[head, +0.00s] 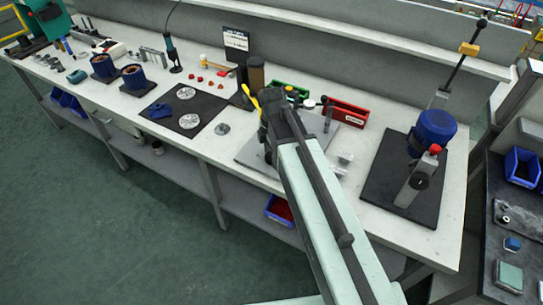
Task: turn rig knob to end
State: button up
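The rig stands on a grey plate (252,152) at the middle right of the bench. Small fittings (310,104) and an upright metal post (328,118) show on it, just right of my arm. My arm reaches over the plate and covers much of the rig. I cannot make out the rig knob; it is hidden or too small to tell. My gripper (265,122) is at the dark far end of the arm, over the plate's left part. Its fingers are not clear, so I cannot see whether it is open or touching anything.
A red bin (349,113) stands behind the plate. A press with a blue motor (435,128) and red knob (435,149) stands on a black mat at right. Left are a dark mat (207,104) with metal discs, a dark cylinder (256,72) and a screen (236,42).

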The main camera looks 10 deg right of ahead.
jog(key=c, duration=1.1)
